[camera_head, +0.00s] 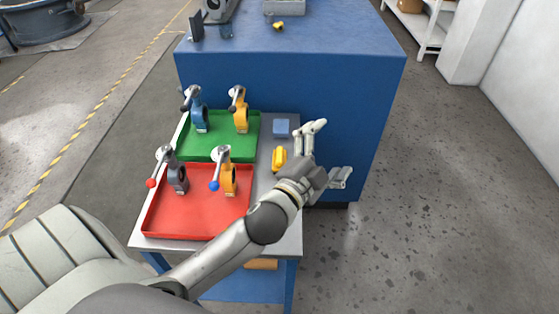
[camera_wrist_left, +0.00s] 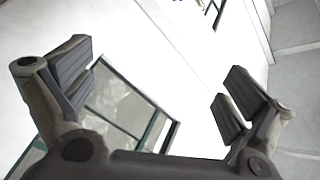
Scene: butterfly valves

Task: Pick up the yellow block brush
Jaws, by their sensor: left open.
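The yellow block brush (camera_head: 279,158) lies on the bare grey strip of the table, right of the trays. It is small in the head view, and its details are hard to make out. My left gripper (camera_head: 330,152) is open and empty, just right of the brush in the picture, with its fingers spread apart. My left wrist lies close below the brush in the picture. The left wrist view shows the open fingers (camera_wrist_left: 158,88) with only a wall and window frames beyond, no brush. My right gripper is not in view.
A green tray (camera_head: 220,149) and a red tray (camera_head: 200,222) hold several valves with levers. A tall blue cabinet (camera_head: 345,100) stands behind the table. Open floor (camera_head: 440,220) lies to the right.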

